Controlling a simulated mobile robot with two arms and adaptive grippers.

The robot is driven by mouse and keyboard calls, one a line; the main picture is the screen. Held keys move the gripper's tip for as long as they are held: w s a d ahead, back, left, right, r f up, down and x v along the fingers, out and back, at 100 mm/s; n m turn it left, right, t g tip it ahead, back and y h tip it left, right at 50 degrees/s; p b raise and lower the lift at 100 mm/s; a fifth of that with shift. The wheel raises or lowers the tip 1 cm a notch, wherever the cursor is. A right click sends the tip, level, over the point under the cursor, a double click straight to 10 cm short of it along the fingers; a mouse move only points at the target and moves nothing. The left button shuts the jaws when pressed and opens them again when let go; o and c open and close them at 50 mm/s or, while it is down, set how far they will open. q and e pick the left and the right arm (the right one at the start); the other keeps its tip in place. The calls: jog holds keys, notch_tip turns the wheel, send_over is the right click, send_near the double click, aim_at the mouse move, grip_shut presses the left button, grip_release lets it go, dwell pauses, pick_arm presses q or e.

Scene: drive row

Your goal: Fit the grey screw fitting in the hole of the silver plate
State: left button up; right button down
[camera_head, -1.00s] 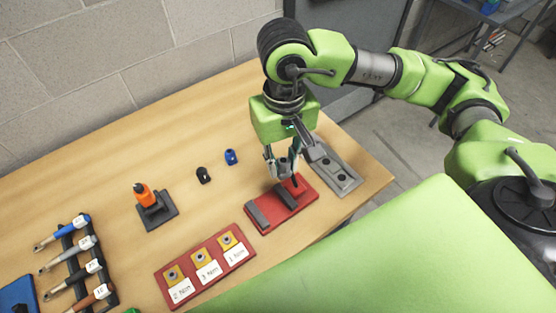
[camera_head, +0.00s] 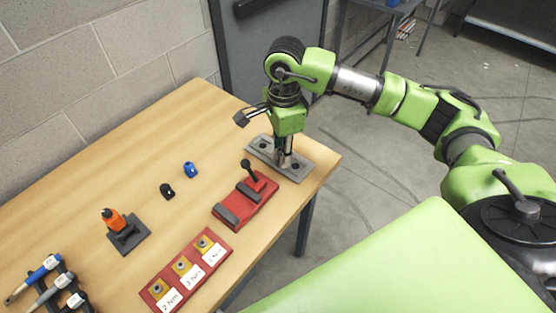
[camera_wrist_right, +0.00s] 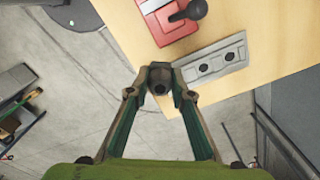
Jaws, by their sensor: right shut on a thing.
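The silver plate (camera_head: 303,172) lies flat at the table's far right corner. It also shows in the right wrist view (camera_wrist_right: 217,61), with two dark holes visible. My right gripper (camera_head: 284,164) points down over the plate in the head view. In the right wrist view its fingertips (camera_wrist_right: 160,82) are shut on a dark grey screw fitting (camera_wrist_right: 160,77). There the fitting appears beside the plate's left end, not lined up with the two visible holes. I cannot tell its height above the plate. My left gripper is not in view.
A red block (camera_head: 228,213) with a black-knobbed lever stands next to the plate. A red tray (camera_head: 208,265) with labelled fittings lies nearer. Small black (camera_head: 167,191) and blue (camera_head: 190,169) parts and an orange tool (camera_head: 113,219) sit to the left. The table edge is close to the plate.

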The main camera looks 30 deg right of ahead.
aim_at(296, 166)
jog(key=shift+w+d+f+m+b, duration=0.2)
jog(key=shift+w+d+f+m, duration=0.45)
jog(key=shift+d+f+m, duration=1)
jog(key=shift+w+d+f+m+b, duration=0.2)
jog(key=shift+w+d+f+m, duration=0.6)
jog(key=shift+m, duration=1.55)
jog(key=shift+w+d+f+m+b, duration=0.2)
jog(key=shift+w+d+f+m, duration=0.3)
jog(key=shift+d+f+m, duration=1.1)
jog(key=shift+a+f+m+b, duration=0.15)
jog(key=shift+a+f+b, duration=0.05)
jog(key=shift+f+b, duration=0.4)
jog(key=shift+a+f+m+b, duration=0.15)
jog(key=shift+f+b, duration=0.3)
jog(key=shift+b, duration=0.25)
jog(key=shift+f+b, duration=0.35)
jog(key=shift+f, duration=0.1)
jog(key=c, duration=1.7)
grip_release()
notch_tip(296, 166, up, 12)
